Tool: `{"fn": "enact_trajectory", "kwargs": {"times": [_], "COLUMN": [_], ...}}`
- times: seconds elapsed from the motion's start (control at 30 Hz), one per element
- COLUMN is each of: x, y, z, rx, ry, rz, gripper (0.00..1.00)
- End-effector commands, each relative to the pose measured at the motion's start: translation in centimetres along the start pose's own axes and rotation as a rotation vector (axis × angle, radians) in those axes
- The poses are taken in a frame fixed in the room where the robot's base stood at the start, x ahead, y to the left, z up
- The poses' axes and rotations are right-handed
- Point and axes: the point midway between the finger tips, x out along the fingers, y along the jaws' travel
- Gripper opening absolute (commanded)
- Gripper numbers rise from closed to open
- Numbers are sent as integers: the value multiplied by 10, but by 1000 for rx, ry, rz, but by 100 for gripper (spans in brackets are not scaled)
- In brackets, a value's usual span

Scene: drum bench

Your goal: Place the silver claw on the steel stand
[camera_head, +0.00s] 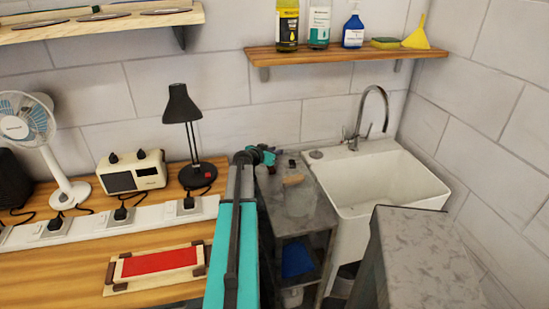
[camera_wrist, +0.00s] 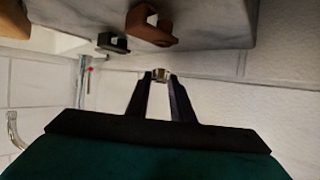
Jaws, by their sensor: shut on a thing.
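My gripper (camera_wrist: 160,76) is shut on a small silver claw (camera_wrist: 161,74), held between the fingertips in the wrist view. In the head view my gripper (camera_head: 268,156) is at the far end of my teal arm, by the back left of the grey steel stand (camera_head: 289,208); the claw is too small to make out there. In the wrist view the stand's top (camera_wrist: 215,30) appears upside down. The claw seems apart from it, but the exact gap cannot be told.
A brown block (camera_wrist: 152,25) and a dark block (camera_wrist: 113,42) sit on the stand. The white sink (camera_head: 385,183) with its tap stands to the right. A lamp (camera_head: 183,108) and a radio (camera_head: 131,172) stand on the wooden bench to the left. A shelf (camera_head: 340,56) hangs above.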

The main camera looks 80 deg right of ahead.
Motion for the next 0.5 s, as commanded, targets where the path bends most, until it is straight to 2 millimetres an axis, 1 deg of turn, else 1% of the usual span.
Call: {"fn": "enact_trajectory", "kwargs": {"times": [0.17, 0.4, 0.5], "x": [3, 11, 13], "y": [-1, -1, -1], "z": [7, 28, 33], "rx": [-1, -2, -1], "ry": [-1, -2, -1], "rz": [-1, -1, -1], "gripper": [0, 0, 0]}}
